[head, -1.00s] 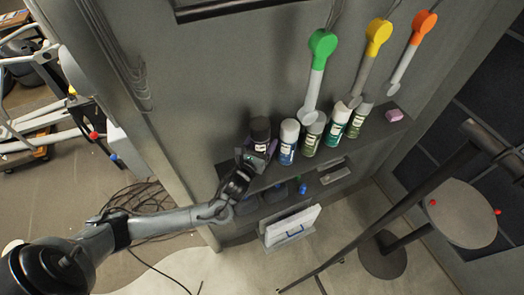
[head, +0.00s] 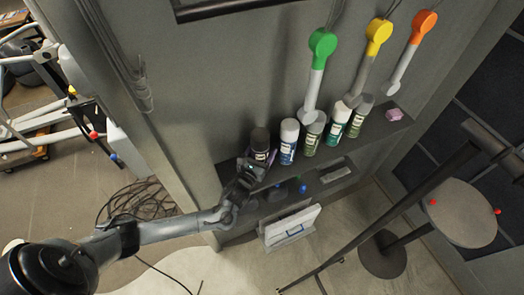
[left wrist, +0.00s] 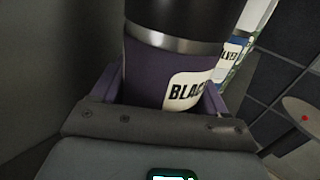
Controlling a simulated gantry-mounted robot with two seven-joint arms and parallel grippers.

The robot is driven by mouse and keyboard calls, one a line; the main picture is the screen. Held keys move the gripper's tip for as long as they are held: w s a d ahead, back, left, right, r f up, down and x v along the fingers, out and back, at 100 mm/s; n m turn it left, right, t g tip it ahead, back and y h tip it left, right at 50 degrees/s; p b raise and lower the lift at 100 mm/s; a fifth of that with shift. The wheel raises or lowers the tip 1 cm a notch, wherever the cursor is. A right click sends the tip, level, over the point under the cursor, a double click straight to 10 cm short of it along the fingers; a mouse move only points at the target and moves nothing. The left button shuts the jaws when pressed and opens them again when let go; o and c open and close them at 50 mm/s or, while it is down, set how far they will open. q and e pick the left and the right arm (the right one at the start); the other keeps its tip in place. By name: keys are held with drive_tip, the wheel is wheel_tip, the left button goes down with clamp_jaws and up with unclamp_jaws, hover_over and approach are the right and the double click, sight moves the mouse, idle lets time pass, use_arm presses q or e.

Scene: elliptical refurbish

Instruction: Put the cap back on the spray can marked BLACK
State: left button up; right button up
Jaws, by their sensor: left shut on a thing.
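The spray can marked BLACK (head: 260,152) is at the left end of the row of cans on the shelf. In the left wrist view its purple body with the BLACK label (left wrist: 182,92) sits between my fingers. A silver band and a wide black top (left wrist: 178,16) show above the body; the top's upper end is cut off. My left gripper (left wrist: 160,98) is shut on the can body, and it also shows in the head view (head: 250,168). Whether the can's base touches the shelf is hidden. My right gripper is not in view.
Several other spray cans stand close to the right, the nearest a blue-and-white one (head: 288,143). A pink block (head: 394,114) lies at the shelf's right end. A lower shelf (head: 330,176) holds small items. Green, yellow and orange handles hang on the wall above.

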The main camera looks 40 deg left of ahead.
use_arm(q)
drive_tip(key=o, duration=1.4)
drive_tip(key=shift+f, duration=0.1)
drive_tip(key=shift+r, duration=0.2)
drive_tip(key=v, duration=1)
drive_tip(key=shift+f+b, duration=0.1)
drive_tip(key=shift+b, duration=0.2)
drive_tip(key=shift+v, duration=1)
